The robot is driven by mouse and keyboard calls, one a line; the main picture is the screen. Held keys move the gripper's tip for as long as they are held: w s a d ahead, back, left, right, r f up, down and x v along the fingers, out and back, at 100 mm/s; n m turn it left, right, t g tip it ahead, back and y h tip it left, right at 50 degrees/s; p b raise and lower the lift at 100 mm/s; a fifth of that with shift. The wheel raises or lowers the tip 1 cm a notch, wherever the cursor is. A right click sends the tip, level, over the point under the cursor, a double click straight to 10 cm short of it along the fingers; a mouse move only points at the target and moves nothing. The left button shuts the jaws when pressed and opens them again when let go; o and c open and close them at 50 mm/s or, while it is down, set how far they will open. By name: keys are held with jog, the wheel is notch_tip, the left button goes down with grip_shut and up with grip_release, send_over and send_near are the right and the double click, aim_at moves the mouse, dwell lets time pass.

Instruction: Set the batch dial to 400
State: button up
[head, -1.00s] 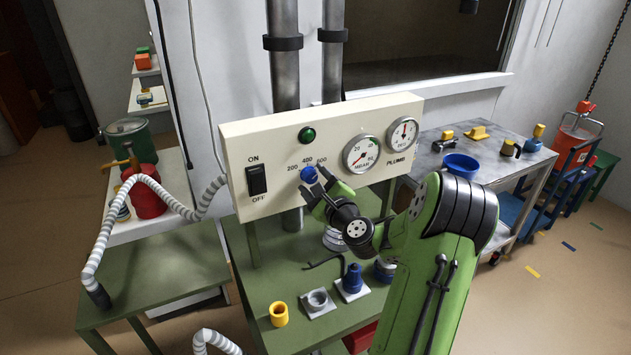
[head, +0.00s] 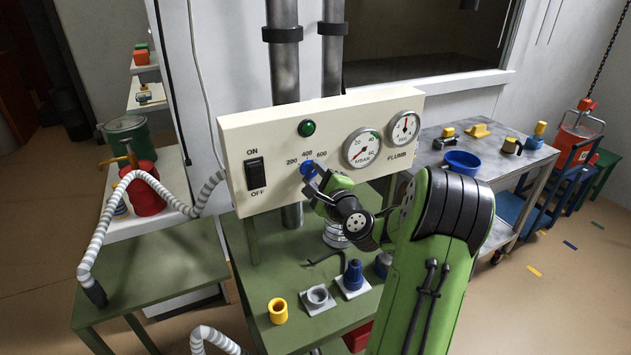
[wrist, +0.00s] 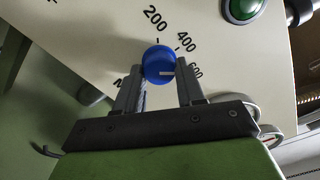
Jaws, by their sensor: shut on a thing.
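The blue batch dial (head: 308,167) is on the cream control panel (head: 290,130), below the printed numbers 200, 400 and 600. In the wrist view the dial (wrist: 157,62) sits between the two fingers of my gripper (wrist: 160,80), which is shut on it. A short white mark on the dial's face points right in that view, toward the 600 side rather than at 400. In the head view my gripper (head: 315,180) reaches the dial from the lower right and partly covers it.
An ON/OFF switch (head: 255,174) is left of the dial. A green lamp (head: 306,128) is above it, and a pressure gauge (head: 362,149) is to the right. A green table (head: 260,260) below holds a yellow cup (head: 278,310) and several small parts.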

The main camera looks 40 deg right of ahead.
jog(key=n+b, duration=0.1)
jog(key=n, duration=0.1)
jog(key=n+b, duration=0.1)
jog(key=b, duration=0.1)
jog(key=shift+f+n, duration=0.2)
jog(key=shift+n, duration=0.2)
jog(key=n+b, duration=0.3)
jog(key=shift+r+n+b, duration=0.15)
jog(key=shift+n+b, duration=0.15)
jog(key=shift+n, duration=0.1)
jog(key=o, duration=1)
jog(key=shift+r, duration=0.1)
jog(key=b+v, duration=0.2)
jog(key=v, duration=1.3)
jog(key=shift+s+a+b, duration=0.25)
jog(key=shift+s+b, duration=0.1)
jog(key=shift+b, duration=0.05)
